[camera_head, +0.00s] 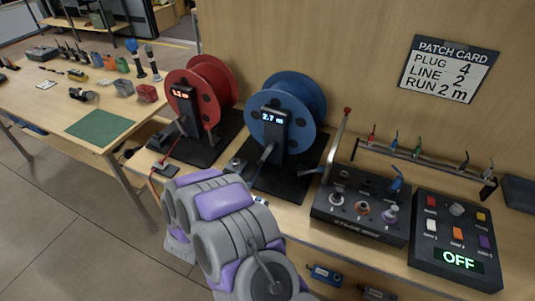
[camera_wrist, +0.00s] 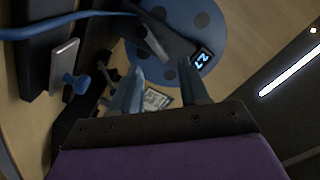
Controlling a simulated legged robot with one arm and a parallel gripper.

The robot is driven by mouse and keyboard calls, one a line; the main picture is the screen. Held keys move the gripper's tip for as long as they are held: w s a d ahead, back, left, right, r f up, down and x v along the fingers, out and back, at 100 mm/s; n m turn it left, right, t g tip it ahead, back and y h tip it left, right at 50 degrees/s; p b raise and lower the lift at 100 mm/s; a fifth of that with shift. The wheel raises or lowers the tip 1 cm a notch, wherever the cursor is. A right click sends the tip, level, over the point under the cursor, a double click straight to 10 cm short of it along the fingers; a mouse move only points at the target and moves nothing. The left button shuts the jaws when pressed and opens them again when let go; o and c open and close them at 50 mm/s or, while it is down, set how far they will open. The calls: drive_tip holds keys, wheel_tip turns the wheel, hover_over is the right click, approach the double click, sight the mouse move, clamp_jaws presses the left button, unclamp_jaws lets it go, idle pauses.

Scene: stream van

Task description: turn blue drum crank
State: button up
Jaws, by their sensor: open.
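The blue drum (camera_head: 290,105) stands on a black base on the bench, with a display reading 2.7. In the wrist view the drum's blue disc (camera_wrist: 205,22) is at the top, beyond my gripper. A grey cylindrical handle (camera_wrist: 155,42), apparently the crank grip, shows in front of the disc. My gripper (camera_wrist: 160,75) is open, its two fingers pointing toward the drum. The handle lies just beyond the fingertips, roughly between them in the picture; I cannot tell whether they touch. In the head view my arm hides most of the gripper.
A red drum (camera_head: 212,85) stands left of the blue one. A black stage box (camera_head: 365,205) and a switch panel reading OFF (camera_head: 460,235) are to the right. A patch card (camera_head: 450,68) hangs on the wall. A blue cable (camera_wrist: 60,27) crosses the wrist view.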

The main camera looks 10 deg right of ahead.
drive_tip(key=shift+b+v, duration=0.75)
drive_tip(key=shift+v, duration=1.85)
drive_tip(key=shift+a+f, duration=0.1)
drive_tip(key=shift+a, duration=0.1)
drive_tip(key=v, duration=1.7)
